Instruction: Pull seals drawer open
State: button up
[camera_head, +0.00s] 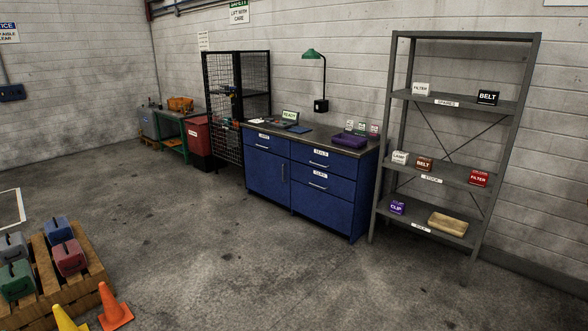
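The seals drawer (337,162) is the top right drawer of the blue workbench cabinet (269,176). It has a white label that appears to read SEALS and a pale bar handle (319,165). Its front looks flush with the cabinet, so it appears shut. Below it is another labelled drawer (338,189) with a similar handle, also apparently shut. My gripper is not in view.
Open floor (200,250) lies before the cabinet. A grey shelf rack (384,150) with labelled boxes stands right of it. A black mesh cage (222,120) and a red bin (197,140) stand left. A pallet (88,258) with cases and an orange cone (114,308) are at lower left.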

aim_at(344, 165)
jog(key=i, duration=3.55)
jog(key=i+u, duration=0.15)
jog(key=i, duration=0.5)
jog(key=i+l, duration=0.15)
jog(key=i, duration=0.5)
jog(key=i+l+u, duration=0.15)
jog(key=i, duration=0.55)
